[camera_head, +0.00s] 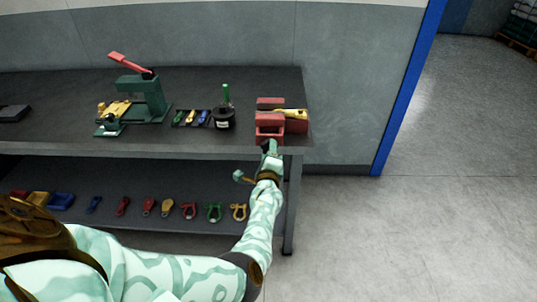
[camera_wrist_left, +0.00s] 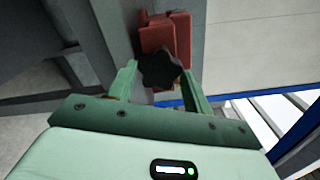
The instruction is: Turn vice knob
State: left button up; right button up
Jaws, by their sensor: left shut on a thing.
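The red vice (camera_head: 270,122) stands at the right end of the dark workbench, with a yellow piece (camera_head: 290,114) in or against it. My left gripper (camera_head: 268,147) is at the front of the vice, just past the bench's front edge. In the left wrist view the black lobed vice knob (camera_wrist_left: 160,67) sits between the two green fingers of my left gripper (camera_wrist_left: 160,84), with the red vice (camera_wrist_left: 166,35) behind it. The gripper is shut on the knob. My right gripper is in neither view.
The bench top (camera_head: 60,90) holds a green press (camera_head: 147,95) with a red handle, small coloured tools and a black pot (camera_head: 223,118). The lower shelf (camera_head: 150,185) carries several coloured shackles. Clear floor (camera_head: 400,230) lies to the right of the bench leg.

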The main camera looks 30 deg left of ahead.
pick_arm(q)
jog(key=shift+s+d+f, duration=0.1)
jog(key=shift+d+f, duration=0.15)
jog(key=shift+f, duration=0.2)
jog(key=o, duration=1)
jog(key=shift+r, duration=0.25)
jog(key=shift+a, duration=0.1)
